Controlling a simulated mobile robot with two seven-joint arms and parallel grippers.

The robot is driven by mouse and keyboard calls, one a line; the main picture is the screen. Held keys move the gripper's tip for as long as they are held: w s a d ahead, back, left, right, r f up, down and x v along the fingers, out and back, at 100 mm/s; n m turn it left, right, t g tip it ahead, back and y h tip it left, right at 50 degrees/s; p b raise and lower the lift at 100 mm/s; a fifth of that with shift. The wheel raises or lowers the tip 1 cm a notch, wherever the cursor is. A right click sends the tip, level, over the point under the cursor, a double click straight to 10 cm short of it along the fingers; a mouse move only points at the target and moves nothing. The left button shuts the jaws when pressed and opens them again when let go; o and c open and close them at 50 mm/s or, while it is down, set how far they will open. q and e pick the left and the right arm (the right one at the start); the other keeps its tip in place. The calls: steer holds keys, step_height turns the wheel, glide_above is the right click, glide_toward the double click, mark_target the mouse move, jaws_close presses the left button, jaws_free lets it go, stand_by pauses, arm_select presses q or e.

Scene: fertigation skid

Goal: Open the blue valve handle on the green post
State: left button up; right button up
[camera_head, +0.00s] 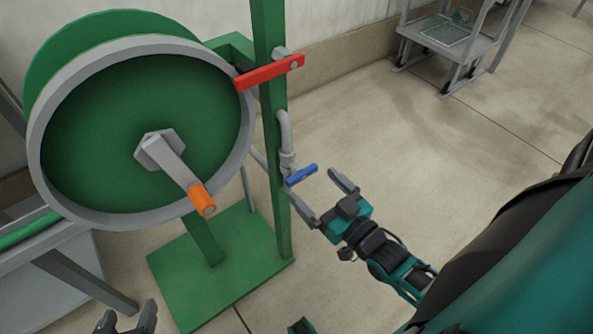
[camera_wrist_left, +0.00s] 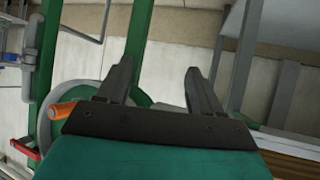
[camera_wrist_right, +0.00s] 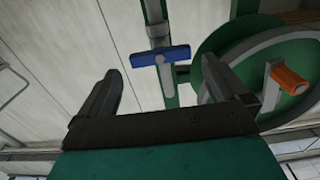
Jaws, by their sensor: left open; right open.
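The blue valve handle (camera_head: 301,175) is a short blue bar on a grey pipe, low on the green post (camera_head: 270,130). My right gripper (camera_head: 325,200) is open, just right of the handle and pointing toward it, with its fingers apart and empty. In the right wrist view the blue handle (camera_wrist_right: 160,56) lies ahead of the fingertips, between their directions, with no contact visible. My left gripper (camera_head: 128,318) is open and empty at the bottom left of the head view, away from the handle.
A red handle (camera_head: 270,72) sits higher on the same post. A large green reel (camera_head: 130,130) with an orange-gripped crank (camera_head: 202,200) stands left of the post on a green base plate (camera_head: 215,265). A grey cart (camera_head: 450,40) stands at the back right.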

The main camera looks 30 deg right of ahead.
mark_target(304, 176)
steer(key=w, duration=0.2)
steer(key=w+b, duration=0.1)
steer(key=w, duration=0.3)
steer(key=shift+w+a, duration=0.1)
steer(key=shift+a, duration=0.15)
steer(key=shift+w, duration=0.6)
steer(key=shift+c, duration=0.3)
steer(key=c, duration=0.7)
